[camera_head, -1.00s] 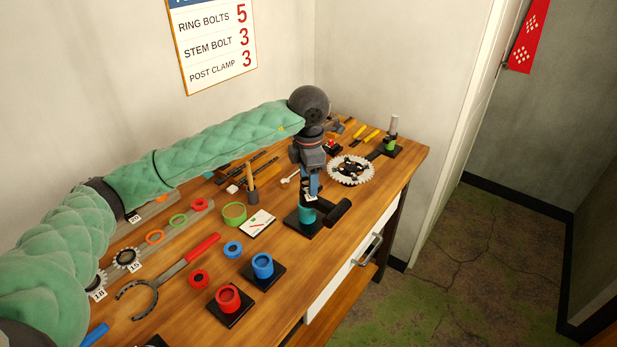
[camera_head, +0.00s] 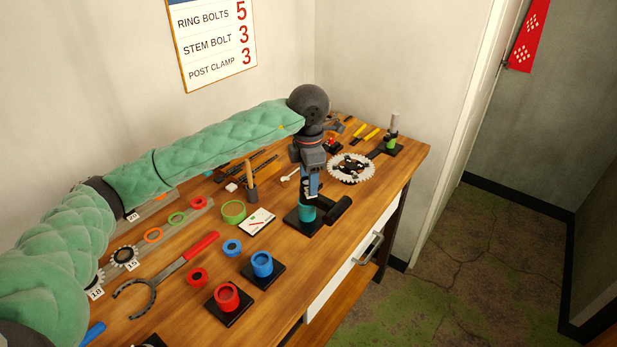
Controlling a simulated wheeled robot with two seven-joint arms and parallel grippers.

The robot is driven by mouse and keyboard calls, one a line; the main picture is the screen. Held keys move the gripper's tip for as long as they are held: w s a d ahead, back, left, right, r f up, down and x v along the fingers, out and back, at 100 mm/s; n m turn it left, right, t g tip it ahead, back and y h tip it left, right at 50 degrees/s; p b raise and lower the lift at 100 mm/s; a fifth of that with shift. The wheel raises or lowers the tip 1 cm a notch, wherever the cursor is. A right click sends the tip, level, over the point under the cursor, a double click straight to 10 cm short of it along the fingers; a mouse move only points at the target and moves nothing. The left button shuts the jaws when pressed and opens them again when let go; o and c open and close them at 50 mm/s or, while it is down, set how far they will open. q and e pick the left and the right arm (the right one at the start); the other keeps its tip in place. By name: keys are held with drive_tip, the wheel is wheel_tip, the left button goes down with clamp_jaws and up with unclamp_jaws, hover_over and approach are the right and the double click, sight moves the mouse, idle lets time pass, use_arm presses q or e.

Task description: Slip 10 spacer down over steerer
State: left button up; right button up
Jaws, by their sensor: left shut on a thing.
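My left gripper (camera_head: 309,193) points down over a fixture with a black base (camera_head: 299,222), a teal cylinder (camera_head: 307,213) and a black horizontal cylinder (camera_head: 338,211). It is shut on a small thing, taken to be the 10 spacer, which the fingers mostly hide. The fingertips are right at the top of the teal cylinder; I cannot tell whether they touch it. The steerer is not clearly seen under the gripper. My right gripper is not in view.
A toothed chainring (camera_head: 351,168) and a silver post on a black base (camera_head: 393,125) stand behind to the right. A blue cup (camera_head: 262,264), a red cup (camera_head: 227,297) and a green ring (camera_head: 233,211) lie nearer. The wooden bench's right edge is close.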

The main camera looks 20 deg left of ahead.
use_arm(q)
drive_tip(key=o, duration=1)
drive_tip(key=shift+r+b, duration=0.3)
drive_tip(key=shift+r, duration=0.2)
wheel_tip(320, 180, up, 6)
drive_tip(key=shift+f+b, duration=0.2)
drive_tip(key=shift+b, duration=0.8)
drive_tip(key=shift+r, duration=0.55)
drive_tip(key=shift+r, duration=0.1)
